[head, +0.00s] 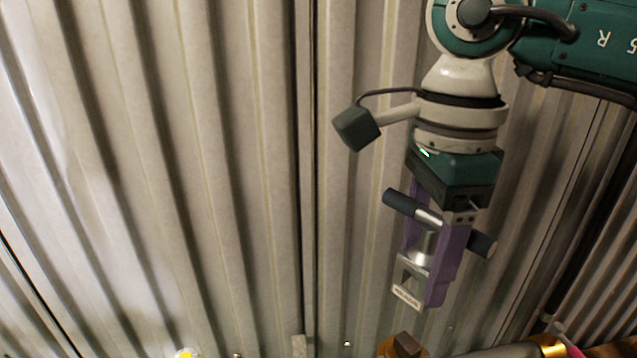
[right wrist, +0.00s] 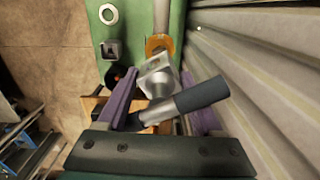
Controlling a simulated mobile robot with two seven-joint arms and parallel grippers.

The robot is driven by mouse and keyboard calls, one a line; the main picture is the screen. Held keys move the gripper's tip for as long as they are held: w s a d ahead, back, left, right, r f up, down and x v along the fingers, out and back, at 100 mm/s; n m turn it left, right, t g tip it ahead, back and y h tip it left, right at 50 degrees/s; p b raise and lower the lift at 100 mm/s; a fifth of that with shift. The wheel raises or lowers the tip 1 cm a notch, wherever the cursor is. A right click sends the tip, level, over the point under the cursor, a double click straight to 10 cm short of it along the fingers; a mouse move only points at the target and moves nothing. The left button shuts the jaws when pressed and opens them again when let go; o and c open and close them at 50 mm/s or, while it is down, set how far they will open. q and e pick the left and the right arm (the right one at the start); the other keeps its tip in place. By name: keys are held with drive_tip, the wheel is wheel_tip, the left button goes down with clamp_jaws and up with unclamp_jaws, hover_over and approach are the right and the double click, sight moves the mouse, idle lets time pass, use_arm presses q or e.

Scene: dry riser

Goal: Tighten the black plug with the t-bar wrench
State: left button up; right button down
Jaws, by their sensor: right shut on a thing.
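The t-bar wrench (head: 427,216) has a silver body and a crossbar with dark grips, and it is between the purple fingers of my right gripper (head: 424,290). The gripper is shut on it, in the air in front of the corrugated wall. In the right wrist view the wrench (right wrist: 203,95) lies across my right gripper (right wrist: 159,78), with its square silver head pointing away. A dark square-topped plug (head: 407,345) on an orange-brown fitting shows at the bottom edge of the head view, below the wrench and apart from it. My left gripper is out of view.
The corrugated metal wall (head: 220,150) fills the background. A pipe with a brass band (head: 547,345) is at the lower right. In the right wrist view a green surface (right wrist: 140,20) carries a pale ring (right wrist: 108,14), a square fitting (right wrist: 112,50) and a brass fitting (right wrist: 158,43).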

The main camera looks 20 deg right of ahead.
drive_tip(key=shift+d+r+m, duration=0.2)
drive_tip(key=shift+r+m, duration=0.05)
drive_tip(key=shift+m, duration=0.35)
drive_tip(key=shift+d+f, duration=0.1)
drive_tip(key=shift+f, duration=0.05)
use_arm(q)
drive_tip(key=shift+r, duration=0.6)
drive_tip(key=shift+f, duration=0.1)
use_arm(e)
drive_tip(key=shift+f+b, duration=0.4)
drive_tip(key=shift+b, duration=0.05)
wheel_tip(320, 180, down, 5)
drive_tip(key=b, duration=0.5)
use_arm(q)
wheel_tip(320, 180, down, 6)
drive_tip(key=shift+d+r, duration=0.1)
use_arm(e)
drive_tip(key=shift+r, duration=0.1)
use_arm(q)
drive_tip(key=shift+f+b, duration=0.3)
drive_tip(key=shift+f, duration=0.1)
